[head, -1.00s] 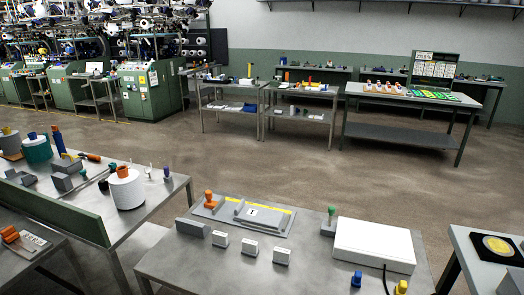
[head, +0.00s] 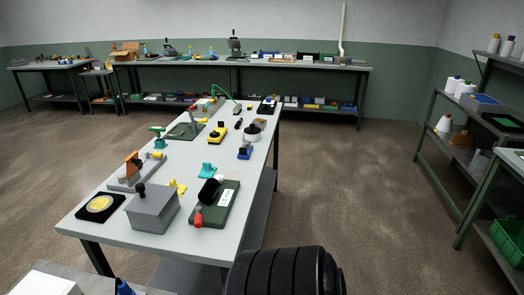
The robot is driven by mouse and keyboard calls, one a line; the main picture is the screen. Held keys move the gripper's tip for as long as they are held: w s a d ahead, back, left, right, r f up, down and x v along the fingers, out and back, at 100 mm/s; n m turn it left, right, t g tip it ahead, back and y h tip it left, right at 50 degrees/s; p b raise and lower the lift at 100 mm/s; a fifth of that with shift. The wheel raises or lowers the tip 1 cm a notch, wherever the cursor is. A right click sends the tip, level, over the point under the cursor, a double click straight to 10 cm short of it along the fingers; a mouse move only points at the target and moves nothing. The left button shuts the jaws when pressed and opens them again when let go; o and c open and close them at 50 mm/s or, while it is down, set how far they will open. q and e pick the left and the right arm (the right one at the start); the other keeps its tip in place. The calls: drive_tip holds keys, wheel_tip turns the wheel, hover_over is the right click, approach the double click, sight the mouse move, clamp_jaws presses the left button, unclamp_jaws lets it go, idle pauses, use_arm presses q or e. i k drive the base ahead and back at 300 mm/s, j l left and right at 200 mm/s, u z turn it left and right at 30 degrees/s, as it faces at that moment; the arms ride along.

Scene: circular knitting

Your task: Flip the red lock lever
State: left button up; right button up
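A small red lever-like part (head: 198,219) stands at the near left corner of a green base plate (head: 229,206) on the long table. A black rounded part (head: 209,191) and a white label (head: 225,198) are also on this plate. The red part looks upright, but its exact position is too small to tell. An orange upright part (head: 132,165) stands on a grey base farther left. Neither of my grippers is in view.
The long table (head: 150,254) also holds a grey box (head: 153,208) beside the green plate and a yellow disc (head: 100,204) on a black mat. A black ribbed shape fills the bottom middle. Shelves (head: 440,165) stand at right; floor between is clear.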

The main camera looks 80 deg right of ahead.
sight(198, 218)
drive_tip(key=z, duration=1.95)
